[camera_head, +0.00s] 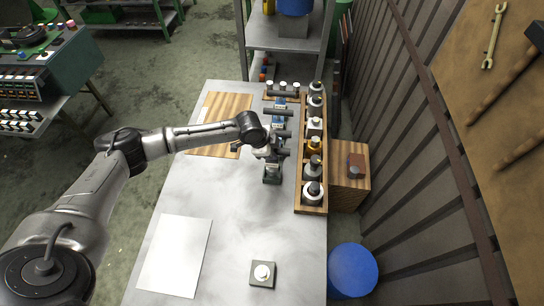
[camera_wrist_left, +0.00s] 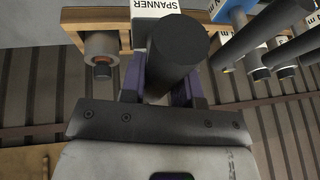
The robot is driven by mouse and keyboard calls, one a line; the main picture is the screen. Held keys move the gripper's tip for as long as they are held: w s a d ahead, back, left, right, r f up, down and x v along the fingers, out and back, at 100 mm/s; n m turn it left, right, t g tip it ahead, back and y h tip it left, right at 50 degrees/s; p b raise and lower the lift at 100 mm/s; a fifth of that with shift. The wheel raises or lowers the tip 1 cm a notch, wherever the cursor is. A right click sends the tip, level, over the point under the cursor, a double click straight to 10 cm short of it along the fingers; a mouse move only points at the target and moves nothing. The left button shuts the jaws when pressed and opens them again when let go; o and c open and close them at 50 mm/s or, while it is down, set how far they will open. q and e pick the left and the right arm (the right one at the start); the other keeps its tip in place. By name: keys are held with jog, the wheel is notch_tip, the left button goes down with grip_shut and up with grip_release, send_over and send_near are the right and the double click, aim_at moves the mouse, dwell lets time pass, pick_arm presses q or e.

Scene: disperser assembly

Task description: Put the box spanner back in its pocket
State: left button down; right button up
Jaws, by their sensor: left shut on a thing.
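The box spanner (camera_wrist_left: 178,55) shows in the left wrist view as a thick dark cylinder, its round end towards the camera. My left gripper (camera_wrist_left: 163,88) is shut on it, with a purple-grey finger on each side. A white label (camera_wrist_left: 158,13) reading SPANNER, upside down, shows just beyond the cylinder. My right gripper is not in view.
The wooden rack (camera_head: 298,201) holds several tools with round tops along the table's right edge. A white sheet (camera_head: 175,256) and a small grey block with a white knob (camera_head: 262,273) are nearer. The table's middle is clear.

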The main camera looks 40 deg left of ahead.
pick_arm(q)
jog(key=shift+f, duration=1.85)
jog(key=shift+f, duration=0.15)
jog(key=c, duration=0.8)
grip_release()
jog(key=shift+c, duration=0.2)
